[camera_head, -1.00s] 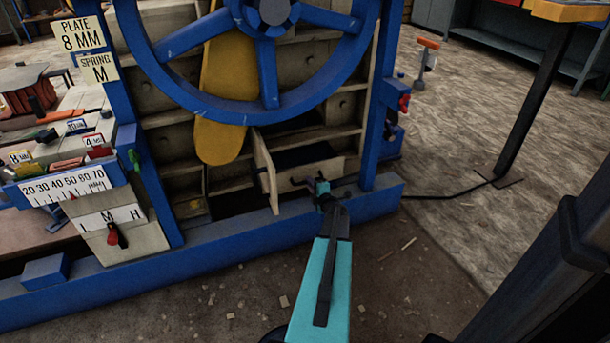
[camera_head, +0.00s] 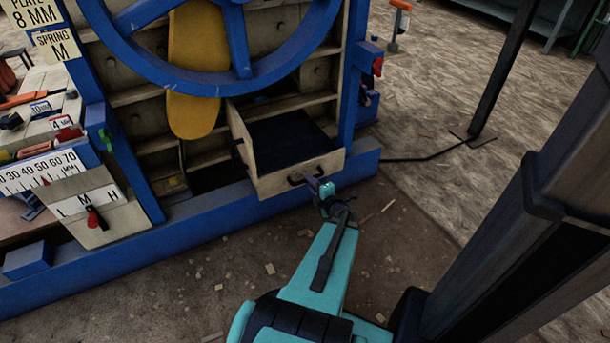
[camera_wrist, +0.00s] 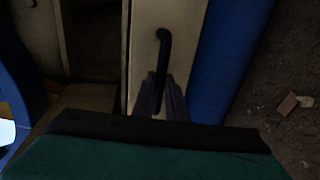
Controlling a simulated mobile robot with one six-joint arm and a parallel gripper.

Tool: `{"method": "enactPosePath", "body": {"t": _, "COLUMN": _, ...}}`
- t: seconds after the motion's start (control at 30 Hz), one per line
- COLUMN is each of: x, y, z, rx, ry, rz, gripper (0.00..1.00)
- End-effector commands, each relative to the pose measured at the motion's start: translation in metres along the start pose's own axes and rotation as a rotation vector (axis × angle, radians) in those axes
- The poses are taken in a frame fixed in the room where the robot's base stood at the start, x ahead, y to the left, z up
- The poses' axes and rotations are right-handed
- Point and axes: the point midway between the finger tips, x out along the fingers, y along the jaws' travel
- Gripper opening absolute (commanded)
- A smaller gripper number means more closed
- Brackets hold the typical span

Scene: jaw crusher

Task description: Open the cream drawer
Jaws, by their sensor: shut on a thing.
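The cream drawer (camera_head: 280,147) stands well out from the lower part of the blue-framed machine, its dark inside showing from above. Its front carries a dark bar handle (camera_head: 305,175). My gripper (camera_head: 322,187) is at the right part of that handle. In the wrist view the drawer front (camera_wrist: 149,35) runs up the picture, and the handle (camera_wrist: 162,55) passes between the fingers of my gripper (camera_wrist: 160,90). The fingers are shut on the handle.
A blue base beam (camera_head: 200,210) runs along the floor below the drawer. A yellow piece (camera_head: 193,80) and a blue wheel (camera_head: 240,75) are above it. A gauge box with an L M H plate (camera_head: 95,212) stands at the left. Floor in front is open, with small chips.

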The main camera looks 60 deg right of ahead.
Motion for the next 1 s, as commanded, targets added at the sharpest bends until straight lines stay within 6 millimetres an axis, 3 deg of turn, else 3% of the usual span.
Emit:
{"method": "enactPosePath", "body": {"t": 0.5, "x": -0.0085, "y": -0.0016, "z": 0.0012, "rx": 0.000, "ry": -0.002, "rz": 0.000, "gripper": 0.00}}
{"method": "enactPosePath", "body": {"t": 0.53, "x": -0.0085, "y": -0.0016, "z": 0.0012, "rx": 0.000, "ry": -0.002, "rz": 0.000, "gripper": 0.17}}
{"method": "enactPosePath", "body": {"t": 0.6, "x": -0.0084, "y": -0.0017, "z": 0.0011, "rx": 0.000, "ry": -0.002, "rz": 0.000, "gripper": 0.29}}
{"method": "enactPosePath", "body": {"t": 1.0, "x": -0.0106, "y": -0.0014, "z": 0.0003, "rx": 0.000, "ry": -0.001, "rz": 0.000, "gripper": 0.30}}
